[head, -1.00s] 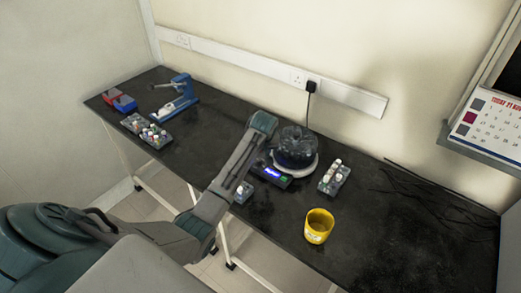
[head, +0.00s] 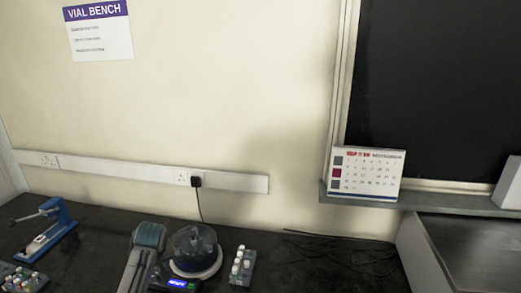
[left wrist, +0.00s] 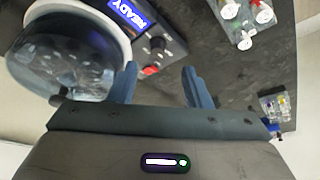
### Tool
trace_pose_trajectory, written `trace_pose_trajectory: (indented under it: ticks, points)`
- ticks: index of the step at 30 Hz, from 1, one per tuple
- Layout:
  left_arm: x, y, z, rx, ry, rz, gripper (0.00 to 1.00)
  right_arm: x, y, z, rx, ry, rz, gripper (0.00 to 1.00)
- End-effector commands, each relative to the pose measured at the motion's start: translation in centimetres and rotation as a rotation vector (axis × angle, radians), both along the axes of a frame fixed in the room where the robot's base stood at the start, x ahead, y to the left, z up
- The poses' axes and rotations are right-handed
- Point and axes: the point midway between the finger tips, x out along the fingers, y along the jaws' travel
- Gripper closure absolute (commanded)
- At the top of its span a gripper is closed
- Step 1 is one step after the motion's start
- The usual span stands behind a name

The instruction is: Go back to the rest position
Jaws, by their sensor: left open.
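My left arm (head: 145,255) comes up from the bottom edge in the head view, beside the dark domed machine (head: 194,247). Its fingers cannot be made out there. In the left wrist view my left gripper (left wrist: 161,78) has its two blue-grey fingers apart with nothing between them. The domed machine also shows at the upper left of that view, behind the left finger, with its panel reading READY. My right gripper is in neither view.
A rack of white-capped vials (head: 241,266) stands right of the machine. A blue press (head: 45,229) and another vial rack (head: 20,279) are at the left. Black cables (head: 345,252) lie at the right. A calendar (head: 366,174) stands on the ledge (head: 440,206).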

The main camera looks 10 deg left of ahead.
Motion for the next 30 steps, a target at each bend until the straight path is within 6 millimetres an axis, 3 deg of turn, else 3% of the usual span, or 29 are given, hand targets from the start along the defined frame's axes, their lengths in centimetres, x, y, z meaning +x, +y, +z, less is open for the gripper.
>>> trace_pose_trajectory:
  ticks: [6, 9, 14, 18, 24, 30]
  points:
    - [-8.2, -3.0, -4.8, 0.024, 0.040, -0.177, 0.56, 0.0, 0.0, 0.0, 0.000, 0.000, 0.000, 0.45]
    - [-12.5, -4.5, -6.2, 0.034, 0.055, -0.269, 0.56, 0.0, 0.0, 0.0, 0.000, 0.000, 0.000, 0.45]
    - [-19.8, -6.7, -7.5, 0.044, 0.077, -0.411, 0.56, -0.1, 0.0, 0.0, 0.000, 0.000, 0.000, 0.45]
    - [-25.7, -8.3, -7.3, 0.052, 0.087, -0.525, 0.56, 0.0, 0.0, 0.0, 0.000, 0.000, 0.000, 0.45]
    - [-30.9, -9.6, -6.3, 0.056, 0.096, -0.621, 0.56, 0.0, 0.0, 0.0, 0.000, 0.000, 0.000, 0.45]
    - [-34.5, -10.5, -5.2, 0.060, 0.100, -0.686, 0.56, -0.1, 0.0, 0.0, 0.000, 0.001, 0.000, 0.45]
